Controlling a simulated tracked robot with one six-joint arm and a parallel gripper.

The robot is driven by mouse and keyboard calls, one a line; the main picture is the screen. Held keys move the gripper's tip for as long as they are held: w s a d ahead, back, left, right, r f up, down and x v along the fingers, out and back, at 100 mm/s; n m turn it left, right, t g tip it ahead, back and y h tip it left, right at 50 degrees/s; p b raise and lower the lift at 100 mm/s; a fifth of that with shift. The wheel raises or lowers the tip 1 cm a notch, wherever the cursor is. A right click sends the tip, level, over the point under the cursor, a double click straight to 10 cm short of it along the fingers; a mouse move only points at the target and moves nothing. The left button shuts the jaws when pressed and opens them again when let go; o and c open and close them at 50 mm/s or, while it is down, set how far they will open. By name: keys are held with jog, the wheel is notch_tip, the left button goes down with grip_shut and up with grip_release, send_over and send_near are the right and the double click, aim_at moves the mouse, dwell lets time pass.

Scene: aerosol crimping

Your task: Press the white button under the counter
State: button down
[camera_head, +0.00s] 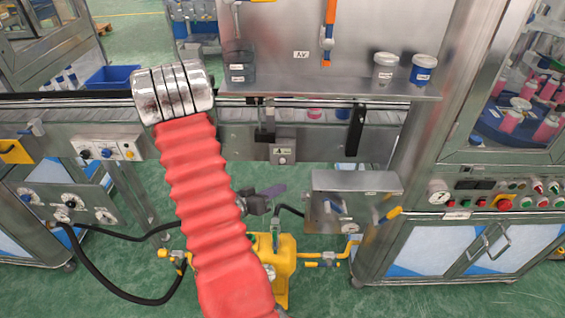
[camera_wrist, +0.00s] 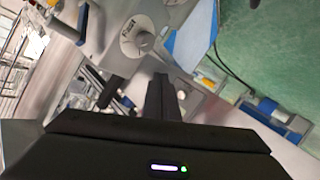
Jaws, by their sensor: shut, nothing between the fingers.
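A small grey box (camera_head: 283,150) is fixed on the metal front below the counter (camera_head: 330,85) in the head view. A pale round button (camera_head: 283,160) shows on its face. In the wrist view a small white round spot (camera_wrist: 182,94) lies just right of the fingertips; I cannot tell whether it is this button. My gripper (camera_head: 277,189) is low and dark beside my red-sleeved arm, below the box and apart from it. It is shut and empty. Its dark fingers (camera_wrist: 162,82) also show in the wrist view. My arm hides part of the front to the left.
A black handle (camera_head: 355,130) hangs right of the box. A metal box (camera_head: 357,195) and yellow machine (camera_head: 275,262) stand below. Cups (camera_head: 385,68) stand on the counter. A cabinet (camera_head: 480,190) bounds the right; a black hose (camera_head: 115,287) loops at lower left.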

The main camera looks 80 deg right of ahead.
jog(key=w+d, duration=0.2)
jog(key=d, duration=0.6)
jog(key=shift+d, duration=0.3)
jog(key=shift+d, duration=0.1)
dwell(2.0)
jog(key=shift+d, duration=0.25)
jog(key=shift+w+d, duration=0.15)
jog(key=shift+d, duration=0.3)
dwell(0.9)
jog(key=shift+a, duration=0.15)
dwell(0.3)
jog(key=shift+s+a, duration=0.2)
jog(key=shift+a, duration=0.5)
jog(key=shift+a, duration=0.1)
jog(key=shift+s+a, duration=0.2)
jog(key=shift+a, duration=0.6)
jog(key=shift+s+a, duration=0.15)
jog(key=shift+a, duration=0.6)
jog(key=shift+s+a, duration=0.2)
jog(key=shift+a, duration=0.6)
